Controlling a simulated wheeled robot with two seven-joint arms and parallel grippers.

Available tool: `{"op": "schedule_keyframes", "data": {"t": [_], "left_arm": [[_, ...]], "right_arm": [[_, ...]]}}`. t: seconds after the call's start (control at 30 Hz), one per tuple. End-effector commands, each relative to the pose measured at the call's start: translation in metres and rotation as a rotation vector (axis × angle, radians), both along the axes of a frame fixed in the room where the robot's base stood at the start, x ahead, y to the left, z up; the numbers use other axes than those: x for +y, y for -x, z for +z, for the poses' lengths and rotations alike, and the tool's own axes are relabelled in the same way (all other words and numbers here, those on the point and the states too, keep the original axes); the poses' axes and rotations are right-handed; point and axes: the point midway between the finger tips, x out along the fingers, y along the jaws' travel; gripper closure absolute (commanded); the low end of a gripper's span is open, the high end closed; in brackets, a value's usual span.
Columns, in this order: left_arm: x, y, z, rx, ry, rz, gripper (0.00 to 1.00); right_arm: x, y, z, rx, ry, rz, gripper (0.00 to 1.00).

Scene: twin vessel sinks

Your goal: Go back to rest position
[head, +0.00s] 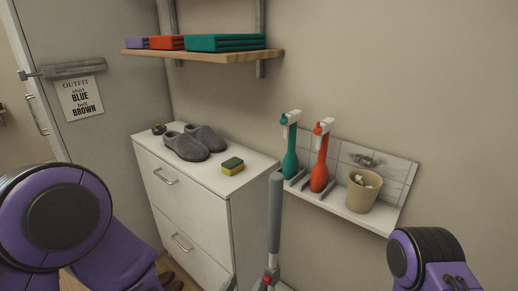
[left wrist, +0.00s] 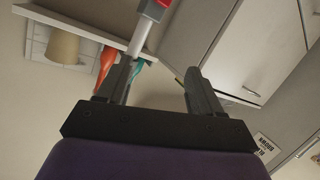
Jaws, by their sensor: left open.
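My left gripper (left wrist: 158,78) shows in the left wrist view with its two dark fingers spread apart and nothing between their tips. In the head view, my purple left arm fills the lower left corner, and I cannot make out the fingers there. My purple right arm shows at the lower right edge of the head view. Its gripper is out of sight.
A white cabinet (head: 191,214) bears grey slippers (head: 194,142) and a sponge (head: 232,166). A wall ledge (head: 343,208) holds teal (head: 290,152) and orange (head: 320,170) bottles and a beige cup (head: 362,192). A grey-handled pole (head: 274,212) stands before it. A shelf (head: 200,56) hangs above.

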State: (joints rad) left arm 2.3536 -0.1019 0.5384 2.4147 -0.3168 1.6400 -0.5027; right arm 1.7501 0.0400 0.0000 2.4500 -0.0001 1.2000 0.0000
Motion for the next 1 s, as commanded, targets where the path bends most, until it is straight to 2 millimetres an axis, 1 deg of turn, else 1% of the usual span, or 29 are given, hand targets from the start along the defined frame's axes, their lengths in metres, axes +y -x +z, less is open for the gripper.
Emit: {"op": "schedule_keyframes", "data": {"t": [0.03,0.07,0.1,0.13,0.17,0.2,0.27,0.3,0.37,0.4,0.43,0.5,0.6,0.67,1.0], "left_arm": [[0.03,0.005,-0.038,0.14,0.009,0.077,0.34],[0.048,0.01,-0.06,0.22,0.014,0.127,0.34],[0.072,0.02,-0.087,0.319,0.018,0.196,0.34],[0.091,0.029,-0.106,0.389,0.02,0.25,0.34],[0.109,0.04,-0.124,0.457,0.018,0.305,0.34],[0.133,0.057,-0.147,0.543,0.009,0.375,0.34],[0.168,0.088,-0.177,0.66,-0.012,0.481,0.34],[0.19,0.109,-0.193,0.729,-0.034,0.545,0.34],[0.22,0.141,-0.212,0.811,-0.079,0.623,0.34],[0.236,0.16,-0.221,0.854,-0.112,0.662,0.34],[0.246,0.173,-0.226,0.88,-0.135,0.685,0.34],[0.263,0.198,-0.235,0.927,-0.176,0.719,0.34],[0.268,0.219,-0.242,0.97,-0.198,0.728,0.34],[0.268,0.222,-0.243,0.977,-0.2,0.726,0.34],[0.268,0.222,-0.243,0.977,-0.2,0.726,0.34]], "right_arm": [[0.0,0.0,0.0,0.0,0.0,0.0,0.34],[0.0,0.0,0.0,0.0,0.0,0.0,0.34],[0.0,0.0,0.0,0.0,0.0,0.0,0.34],[0.0,0.0,0.0,0.0,0.0,0.0,0.34],[0.0,0.0,0.0,0.0,0.0,0.0,0.34],[0.0,0.0,0.0,0.0,0.0,0.0,0.34],[0.0,0.0,0.0,0.0,0.0,0.0,0.34],[0.0,0.0,0.0,0.0,0.0,0.0,0.34],[0.0,0.0,0.0,0.0,0.0,0.0,0.34],[0.0,0.0,0.0,0.0,0.0,0.0,0.34],[0.0,0.0,0.0,0.0,0.0,0.0,0.34],[0.0,0.0,0.0,0.0,0.0,0.0,0.34],[0.0,0.0,0.0,0.0,0.0,0.0,0.34],[0.0,0.0,0.0,0.0,0.0,0.0,0.34],[0.0,0.0,0.0,0.0,0.0,0.0,0.34]]}}
